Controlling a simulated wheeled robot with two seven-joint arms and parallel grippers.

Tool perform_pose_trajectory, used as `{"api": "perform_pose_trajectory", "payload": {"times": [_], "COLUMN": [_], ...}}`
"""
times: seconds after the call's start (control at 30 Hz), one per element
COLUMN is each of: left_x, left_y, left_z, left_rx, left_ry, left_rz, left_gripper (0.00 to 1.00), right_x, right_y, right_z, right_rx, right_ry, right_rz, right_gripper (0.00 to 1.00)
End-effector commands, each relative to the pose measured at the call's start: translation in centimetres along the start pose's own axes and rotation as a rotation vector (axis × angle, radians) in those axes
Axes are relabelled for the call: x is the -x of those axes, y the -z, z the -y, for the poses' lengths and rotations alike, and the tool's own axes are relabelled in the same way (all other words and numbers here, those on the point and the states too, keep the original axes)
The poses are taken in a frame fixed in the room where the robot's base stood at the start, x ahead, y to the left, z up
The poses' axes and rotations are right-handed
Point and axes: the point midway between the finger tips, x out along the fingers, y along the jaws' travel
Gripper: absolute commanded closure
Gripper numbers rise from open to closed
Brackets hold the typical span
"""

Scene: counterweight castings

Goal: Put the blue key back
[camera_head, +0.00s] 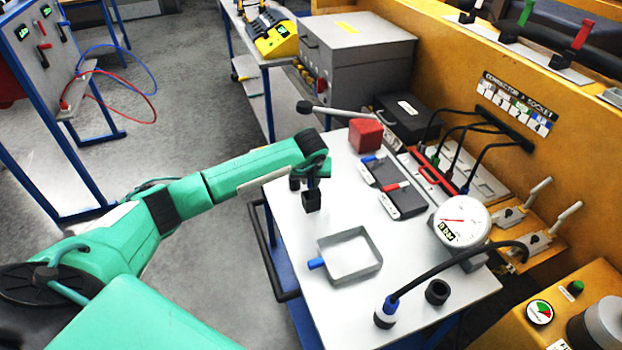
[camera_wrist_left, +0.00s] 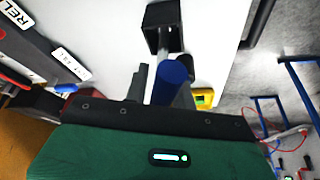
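My left gripper (camera_head: 312,178) is over the left edge of the white table, pointing down. In the left wrist view its fingers (camera_wrist_left: 166,90) are on either side of the blue key's (camera_wrist_left: 173,82) round handle and look closed on it. A grey shaft runs from the handle to a black block (camera_wrist_left: 162,25). The block also shows under the gripper in the head view (camera_head: 311,201); I cannot tell whether it touches the table. The blue handle is hidden in the head view. Dark panels with a blue piece (camera_head: 370,159) and a red piece (camera_head: 391,187) lie farther right. My right gripper is not in view.
A grey open tray (camera_head: 378,268) with a blue part (camera_head: 316,263) at its left side is on the table (camera_head: 300,235). A red block (camera_head: 365,135), a round gauge (camera_head: 461,220), a black ring (camera_head: 437,292) and a cabled plug (camera_head: 386,312) stand around it.

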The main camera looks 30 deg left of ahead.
Motion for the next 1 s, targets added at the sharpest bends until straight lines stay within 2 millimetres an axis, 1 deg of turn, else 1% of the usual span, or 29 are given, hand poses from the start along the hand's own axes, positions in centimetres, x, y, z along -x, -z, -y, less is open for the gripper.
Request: {"api": "perform_pose_trajectory", "payload": {"times": [0.03, 0.07, 0.3, 0.43, 0.47, 0.57, 0.9, 1.0], "left_x": [0.0, 0.0, 0.1, 0.5, 0.6, 1.9, 9.1, 10.6], "left_y": [0.0, 0.0, 0.0, 0.2, 0.2, 0.2, 0.1, 0.1], "left_z": [0.0, 0.0, 0.0, 0.0, 0.0, 0.0, 0.0, 0.0], "left_rx": [0.0, 0.0, 0.0, 0.0, 0.0, -0.001, 0.0, -0.001], "left_ry": [0.0, 0.0, 0.0, 0.0, -0.001, -0.001, -0.002, 0.0], "left_rz": [0.0, 0.0, 0.0, 0.0, -0.002, -0.004, -0.004, -0.003], "left_gripper": [0.64, 0.62, 0.62, 0.62, 0.62, 0.62, 0.62, 0.62], "right_x": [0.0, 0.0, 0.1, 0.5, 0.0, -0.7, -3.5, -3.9], "right_y": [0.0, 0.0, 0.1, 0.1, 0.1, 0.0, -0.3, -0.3], "right_z": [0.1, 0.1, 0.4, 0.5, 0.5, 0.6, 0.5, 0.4], "right_rx": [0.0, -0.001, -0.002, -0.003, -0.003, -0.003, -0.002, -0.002], "right_ry": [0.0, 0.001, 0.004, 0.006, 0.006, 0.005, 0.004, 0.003], "right_rz": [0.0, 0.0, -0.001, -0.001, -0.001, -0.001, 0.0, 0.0], "right_gripper": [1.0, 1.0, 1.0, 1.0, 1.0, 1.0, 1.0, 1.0]}}
